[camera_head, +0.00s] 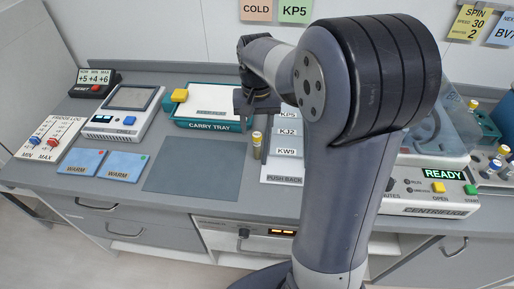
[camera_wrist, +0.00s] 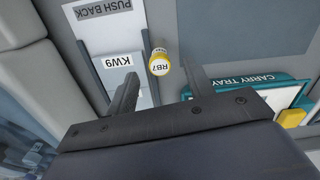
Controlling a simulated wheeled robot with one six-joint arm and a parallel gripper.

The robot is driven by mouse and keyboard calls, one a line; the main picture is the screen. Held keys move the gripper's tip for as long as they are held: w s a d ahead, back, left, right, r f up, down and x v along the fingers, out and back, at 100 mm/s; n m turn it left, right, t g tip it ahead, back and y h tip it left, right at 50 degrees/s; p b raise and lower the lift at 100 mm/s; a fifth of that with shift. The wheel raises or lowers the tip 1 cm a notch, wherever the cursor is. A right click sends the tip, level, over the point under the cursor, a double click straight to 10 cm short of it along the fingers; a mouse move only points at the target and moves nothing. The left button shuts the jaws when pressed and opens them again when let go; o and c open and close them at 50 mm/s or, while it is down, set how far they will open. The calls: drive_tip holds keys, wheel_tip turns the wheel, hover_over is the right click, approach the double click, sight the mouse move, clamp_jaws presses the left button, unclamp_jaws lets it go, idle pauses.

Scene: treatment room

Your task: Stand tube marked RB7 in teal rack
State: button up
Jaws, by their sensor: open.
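The tube marked RB7 (camera_wrist: 159,64) has a yellow cap and its mark faces the wrist camera. In the head view the yellow-capped tube (camera_head: 257,146) stands upright beside the label strips, just below my gripper (camera_head: 257,110). In the wrist view my gripper (camera_wrist: 162,80) is open, its two fingers apart on either side of the tube's line, with the tube a little beyond their tips. I see no finger touching it. A teal rack (camera_head: 487,124) shows in part at the far right, behind the centrifuge; my arm and the centrifuge lid hide some of that area.
The carry tray (camera_head: 208,126) lies left of my gripper. A push-back holder (camera_head: 284,179) with KW9 and KJ2 labels is right of the tube. The centrifuge (camera_head: 433,207) reads READY. Several capped tubes (camera_head: 503,152) stand at far right. A grey mat (camera_head: 190,168) is bare.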

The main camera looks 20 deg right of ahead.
sight(257, 135)
wheel_tip(257, 135, down, 5)
drive_tip(key=shift+f, duration=0.1)
drive_tip(key=shift+c, duration=0.3)
clamp_jaws()
idle(0.4)
